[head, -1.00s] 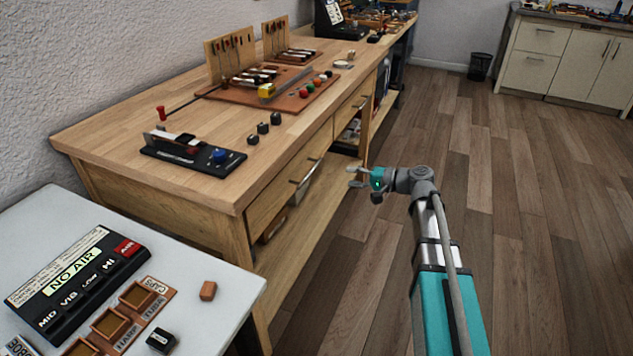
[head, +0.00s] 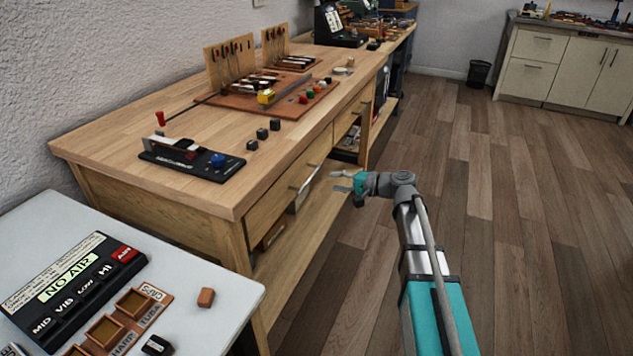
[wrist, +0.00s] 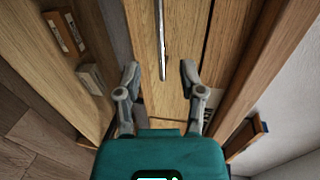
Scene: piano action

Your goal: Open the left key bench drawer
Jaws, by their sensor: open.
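The left key bench drawer (head: 267,208) is the wooden front nearest the camera in the head view, under the bench top, and looks closed. Its thin metal bar handle (head: 306,176) runs along the front, and the handle (wrist: 160,38) also shows upright in the wrist view. My gripper (head: 343,181) is open and empty, out in front of the bench, to the right of the handle in the head view. In the wrist view my gripper (wrist: 159,72) has a finger on each side of the handle's near end. Contact with the handle cannot be told.
The bench top (head: 110,142) carries a black device (head: 192,160), dark blocks and a reddish tray. A second drawer (head: 349,113) is farther along. An open lower shelf (head: 290,262) lies underneath. A white table (head: 222,309) stands front left. The floor (head: 480,230) on the right is clear.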

